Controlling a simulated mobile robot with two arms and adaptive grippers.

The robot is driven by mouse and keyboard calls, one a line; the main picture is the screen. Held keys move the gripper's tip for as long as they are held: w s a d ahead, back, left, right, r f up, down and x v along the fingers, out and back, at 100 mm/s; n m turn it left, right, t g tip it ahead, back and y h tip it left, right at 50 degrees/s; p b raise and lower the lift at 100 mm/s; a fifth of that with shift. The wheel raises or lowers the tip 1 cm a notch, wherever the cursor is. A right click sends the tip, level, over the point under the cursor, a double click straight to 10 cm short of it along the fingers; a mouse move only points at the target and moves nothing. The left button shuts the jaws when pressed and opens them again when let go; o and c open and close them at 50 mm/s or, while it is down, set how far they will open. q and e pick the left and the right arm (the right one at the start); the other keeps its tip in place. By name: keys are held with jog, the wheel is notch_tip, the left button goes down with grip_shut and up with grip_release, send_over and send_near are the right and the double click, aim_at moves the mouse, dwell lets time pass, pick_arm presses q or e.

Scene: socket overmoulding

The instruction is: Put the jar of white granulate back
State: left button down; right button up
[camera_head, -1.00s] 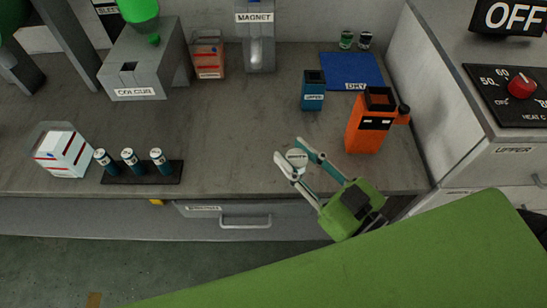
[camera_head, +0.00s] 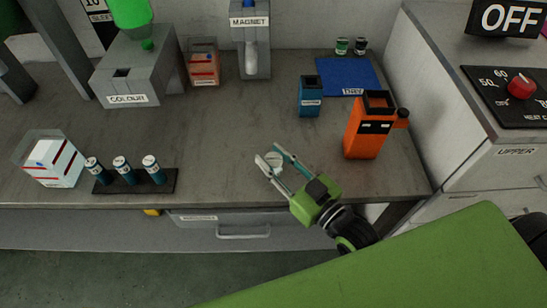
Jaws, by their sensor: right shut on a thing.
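My right gripper (camera_head: 271,167) is over the front middle of the bench. It is shut on a small round jar with a pale top (camera_head: 274,159), which sits between the fingertips. The jar's body is mostly hidden, so I cannot tell whether it touches the bench. A blue mat (camera_head: 345,77) marked DRY lies at the back right. Two small jars, one green-topped (camera_head: 342,46) and one pale-topped (camera_head: 360,46), stand at its back edge. My left gripper is not in view.
An orange container (camera_head: 364,140) and a blue one (camera_head: 311,104) stand right of and behind the gripper. A dark rack (camera_head: 108,187) with three teal cylinders and a clear box (camera_head: 52,165) stand at the front left. The bench middle is clear.

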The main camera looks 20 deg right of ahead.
jog(key=o, duration=1.1)
jog(key=shift+s, duration=0.15)
jog(key=p+v, duration=0.3)
jog(key=v, duration=0.8)
jog(key=shift+s+d, duration=0.15)
jog(key=shift+s, duration=0.15)
